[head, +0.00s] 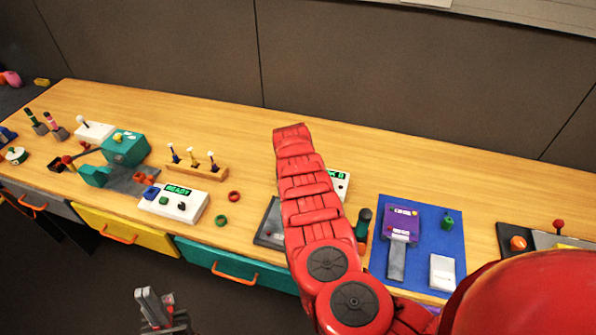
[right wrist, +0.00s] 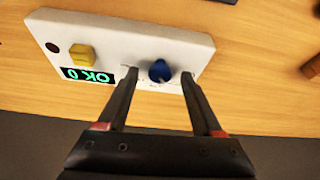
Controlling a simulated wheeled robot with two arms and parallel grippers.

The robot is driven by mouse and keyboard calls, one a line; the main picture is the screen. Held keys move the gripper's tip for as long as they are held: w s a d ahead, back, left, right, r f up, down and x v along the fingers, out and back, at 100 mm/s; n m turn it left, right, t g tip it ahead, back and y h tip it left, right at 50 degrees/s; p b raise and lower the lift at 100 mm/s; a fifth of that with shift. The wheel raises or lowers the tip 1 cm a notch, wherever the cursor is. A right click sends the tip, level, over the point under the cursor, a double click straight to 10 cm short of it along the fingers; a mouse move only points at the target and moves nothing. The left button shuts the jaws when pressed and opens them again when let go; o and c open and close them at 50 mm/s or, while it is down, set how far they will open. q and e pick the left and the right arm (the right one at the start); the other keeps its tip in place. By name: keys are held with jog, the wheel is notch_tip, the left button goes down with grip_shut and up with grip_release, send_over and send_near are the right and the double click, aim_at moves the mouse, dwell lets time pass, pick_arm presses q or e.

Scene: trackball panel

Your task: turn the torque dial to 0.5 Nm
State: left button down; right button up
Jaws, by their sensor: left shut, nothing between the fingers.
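A white box (right wrist: 130,35) in the right wrist view has a blue knob (right wrist: 159,70), a yellow knob (right wrist: 82,54) and a green display (right wrist: 88,75) that seems to read "OK 0" upside down. I take the blue knob for the torque dial; no label on it is readable. My right gripper (right wrist: 159,76) is open, one finger on each side of the blue knob, with gaps visible. In the head view my red arm hides that gripper and most of a white box with a green display (head: 337,175). My left gripper (head: 150,295) is shut and empty, in front of the table.
Left of my arm stand a white box with a "READY" display (head: 178,190), a green ring (head: 221,221), a red ring (head: 234,196) and a wooden tool stand (head: 205,170). A blue mat (head: 425,225) lies to the right. The back strip of the wooden table (head: 220,125) is clear.

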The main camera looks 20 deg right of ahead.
jog(key=shift+a+r, duration=0.1)
jog(key=shift+r, duration=0.4)
jog(key=p+v, duration=1.3)
jog(key=v, duration=0.3)
jog(key=shift+s+r, duration=0.2)
